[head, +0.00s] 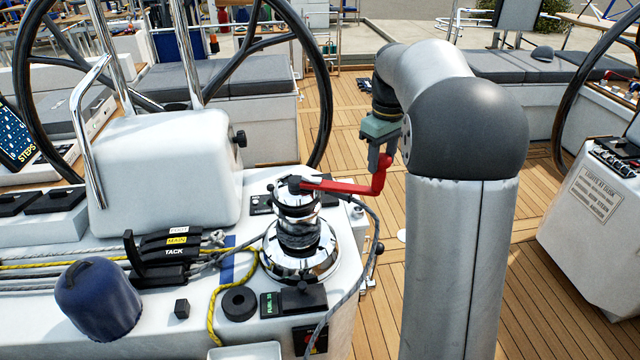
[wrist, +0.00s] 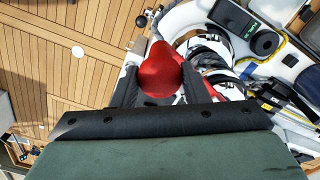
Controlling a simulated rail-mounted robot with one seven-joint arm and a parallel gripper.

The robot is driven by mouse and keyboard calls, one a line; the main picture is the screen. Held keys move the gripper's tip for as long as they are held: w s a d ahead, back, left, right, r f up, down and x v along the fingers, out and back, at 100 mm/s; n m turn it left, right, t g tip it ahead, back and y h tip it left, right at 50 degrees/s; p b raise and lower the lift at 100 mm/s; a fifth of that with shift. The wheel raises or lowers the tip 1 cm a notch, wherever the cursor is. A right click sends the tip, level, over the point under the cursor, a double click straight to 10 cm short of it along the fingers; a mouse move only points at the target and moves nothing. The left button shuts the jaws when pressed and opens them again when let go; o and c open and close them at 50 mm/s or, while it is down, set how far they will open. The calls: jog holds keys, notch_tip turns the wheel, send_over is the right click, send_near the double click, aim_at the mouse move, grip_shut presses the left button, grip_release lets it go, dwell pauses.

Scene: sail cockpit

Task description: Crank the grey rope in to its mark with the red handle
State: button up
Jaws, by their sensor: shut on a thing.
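The red handle (head: 340,186) sits in the top of the chrome winch (head: 298,232), its arm pointing right and its grip standing upright at the outer end. My gripper (head: 382,158) is shut on that grip from above. In the wrist view the red handle's knob (wrist: 160,72) shows between the fingers (wrist: 160,88). The grey rope (head: 212,262) runs from the rope clutches to the winch and wraps its drum. A grey tail (head: 368,212) loops off the winch's right side and hangs down in front. A blue band (head: 228,260) lies on the deck under the ropes; I cannot make out a mark on the rope.
A yellow rope (head: 215,305), a blue-capped drum (head: 98,298) and a black ring (head: 239,304) are nearby. A steering wheel (head: 318,110) rises behind. Open teak floor (head: 375,310) lies to the right.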

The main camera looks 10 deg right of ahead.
jog(key=shift+c, duration=0.5)
jog(key=shift+s+a+b, duration=0.25)
jog(key=shift+s+b, duration=0.1)
jog(key=shift+s+a+m+b, duration=0.3)
jog(key=shift+s+a+m, duration=0.15)
jog(key=shift+s+m, duration=0.3)
jog(key=shift+s+a+m+b, duration=0.35)
jog(key=shift+s+m, duration=0.2)
jog(key=shift+s, duration=0.3)
jog(key=shift+a, duration=0.1)
jog(key=shift+s+a+m+b, duration=0.55)
jog(key=shift+s+a+m, duration=0.65)
jog(key=shift+s+a, duration=0.35)
jog(key=shift+s+d, duration=0.1)
